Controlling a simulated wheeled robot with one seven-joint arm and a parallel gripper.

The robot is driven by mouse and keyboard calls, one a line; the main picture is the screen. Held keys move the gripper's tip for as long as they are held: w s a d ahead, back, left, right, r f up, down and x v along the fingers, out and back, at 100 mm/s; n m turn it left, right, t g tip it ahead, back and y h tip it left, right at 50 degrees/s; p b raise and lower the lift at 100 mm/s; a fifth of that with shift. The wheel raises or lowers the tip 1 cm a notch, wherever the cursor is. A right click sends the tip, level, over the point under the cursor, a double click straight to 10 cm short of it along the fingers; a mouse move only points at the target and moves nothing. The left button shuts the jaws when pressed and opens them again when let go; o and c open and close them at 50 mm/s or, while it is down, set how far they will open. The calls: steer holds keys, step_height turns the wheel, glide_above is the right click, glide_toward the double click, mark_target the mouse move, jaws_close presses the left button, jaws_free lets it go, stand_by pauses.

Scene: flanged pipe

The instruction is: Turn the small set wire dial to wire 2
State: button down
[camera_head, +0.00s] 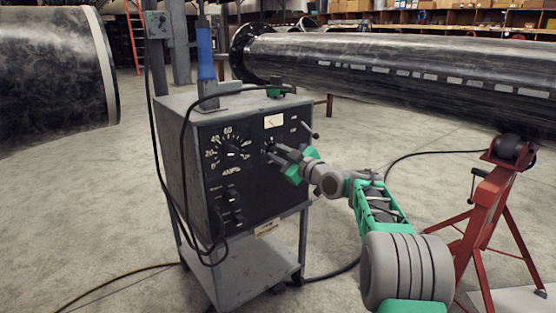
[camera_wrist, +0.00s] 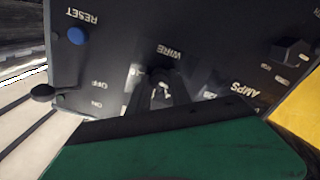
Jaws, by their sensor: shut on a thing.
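The small set wire dial (camera_wrist: 162,76) is a dark knob under the WIRE label on the black panel (camera_wrist: 215,35) in the wrist view, which shows the panel upside down. My gripper (camera_wrist: 161,90) is shut on the dial, with a fingertip on each side of it. The fingers hide most of the knob and its numbers, so I cannot read which wire it points to. In the head view my gripper (camera_head: 270,149) reaches the right part of the welder's front panel, below the meter (camera_head: 274,121).
The large AMPS dial (camera_head: 232,152) sits left of my gripper, with smaller knobs (camera_head: 236,196) below. A blue RESET button (camera_wrist: 76,35) and an ON/OFF lever (camera_wrist: 43,92) are near the small dial. A red pipe stand (camera_head: 490,200) stands to the right.

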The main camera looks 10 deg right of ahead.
stand_by(0.4)
steer(key=c, duration=1.2)
jaws_free()
steer(key=p+v, duration=0.2)
steer(key=v, duration=0.5)
steer(key=shift+s+d, duration=0.15)
steer(key=shift+s, duration=0.25)
